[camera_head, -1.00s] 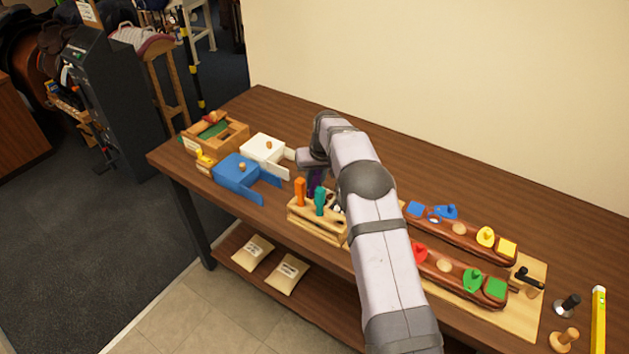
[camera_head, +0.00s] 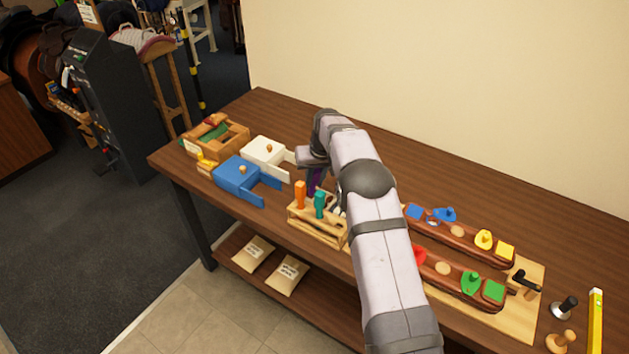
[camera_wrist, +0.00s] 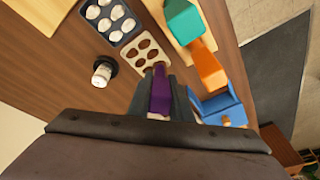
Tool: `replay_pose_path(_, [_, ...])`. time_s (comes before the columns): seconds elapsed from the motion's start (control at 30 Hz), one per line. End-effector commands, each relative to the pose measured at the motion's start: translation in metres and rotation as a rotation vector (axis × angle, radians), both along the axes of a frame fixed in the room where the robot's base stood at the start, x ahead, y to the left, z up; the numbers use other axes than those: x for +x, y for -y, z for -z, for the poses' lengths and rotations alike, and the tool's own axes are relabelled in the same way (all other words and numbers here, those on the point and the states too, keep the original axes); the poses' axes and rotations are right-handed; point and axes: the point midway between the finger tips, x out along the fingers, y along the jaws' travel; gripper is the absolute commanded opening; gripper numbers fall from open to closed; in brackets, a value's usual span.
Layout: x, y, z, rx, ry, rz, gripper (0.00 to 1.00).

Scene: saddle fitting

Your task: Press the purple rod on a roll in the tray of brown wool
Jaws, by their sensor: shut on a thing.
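My gripper (camera_wrist: 162,97) is shut on the purple rod (camera_wrist: 160,88), which points away from the wrist. In the head view the purple rod (camera_head: 315,180) shows as a small dark patch under my wrist, beside the tool rack. The tray of brown wool (camera_wrist: 138,63) is pale, with several brown rolls in its wells. In the wrist view it lies just beyond the rod's tip; whether they touch I cannot tell.
A wooden rack (camera_head: 318,232) holds teal and orange handled tools. A blue box (camera_head: 236,174) and a white box (camera_head: 264,150) stand left of it.

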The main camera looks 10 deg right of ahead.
Motion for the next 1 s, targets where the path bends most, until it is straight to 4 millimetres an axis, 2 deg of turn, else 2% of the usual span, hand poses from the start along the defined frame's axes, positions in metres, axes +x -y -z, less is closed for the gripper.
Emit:
replay_pose_path(0.03, [0.0,0.0,-0.007,0.0,0.002,0.0,0.03])
replay_pose_path(0.63, [0.001,0.0,-0.045,0.0,0.003,0.0,0.03])
replay_pose_path(1.0, [0.001,0.0,-0.05,0.0,0.002,0.0,0.03])
